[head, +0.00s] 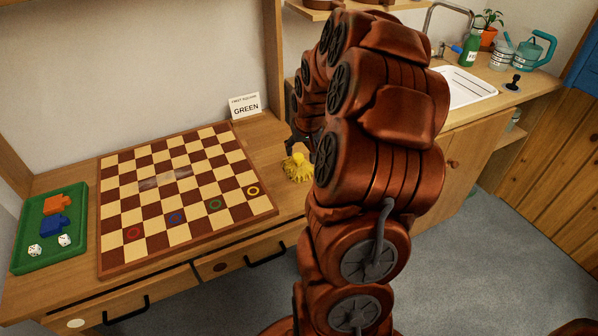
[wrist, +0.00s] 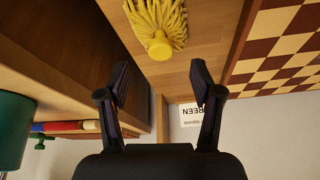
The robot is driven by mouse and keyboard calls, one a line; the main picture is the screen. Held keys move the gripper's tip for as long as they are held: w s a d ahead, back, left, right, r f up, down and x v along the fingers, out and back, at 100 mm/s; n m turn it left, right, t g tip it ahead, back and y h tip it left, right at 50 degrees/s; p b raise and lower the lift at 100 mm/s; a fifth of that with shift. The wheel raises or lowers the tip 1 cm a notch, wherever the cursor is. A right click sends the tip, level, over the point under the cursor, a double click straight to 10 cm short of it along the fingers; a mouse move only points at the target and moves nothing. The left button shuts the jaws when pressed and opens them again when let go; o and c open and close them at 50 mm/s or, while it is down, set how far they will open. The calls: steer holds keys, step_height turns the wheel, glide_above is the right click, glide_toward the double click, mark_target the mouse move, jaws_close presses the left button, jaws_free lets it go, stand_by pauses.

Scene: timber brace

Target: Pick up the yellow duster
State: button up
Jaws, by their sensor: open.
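The yellow duster (head: 298,168) lies on the wooden desk to the right of the checkered board, partly hidden behind my arm in the head view. In the wrist view the duster (wrist: 160,24) is at the top middle, with its strands spread and its round yellow handle end toward me. My gripper (wrist: 160,78) is open and empty, its two fingers apart. The duster lies beyond the fingertips, roughly in line with the gap between them, not touching them. In the head view my gripper (head: 294,140) is mostly hidden by my arm, close to the duster.
The checkered board (head: 185,192) fills the desk's middle, with a green tray (head: 50,232) of pieces and dice at its left. A card reading GREEN (head: 245,107) stands at the back. In the wrist view a wooden shelf side (wrist: 70,55) rises close on the left.

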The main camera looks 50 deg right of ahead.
mark_target(299, 157)
steer(key=shift+d+f, duration=0.45)
steer(key=shift+d, duration=0.15)
steer(key=shift+w+a+f, duration=0.1)
steer(key=shift+w+f, duration=0.25)
steer(key=shift+f, duration=0.2)
steer(key=shift+w+a+f, duration=0.1)
steer(key=shift+w+f, duration=0.25)
steer(key=shift+f, duration=0.2)
steer(key=shift+d+p+x, duration=0.2)
steer(key=shift+p+x, duration=0.25)
steer(key=shift+x, duration=1.9)
steer(key=shift+w+r, duration=0.1)
steer(key=shift+w+a, duration=0.1)
jaws_close()
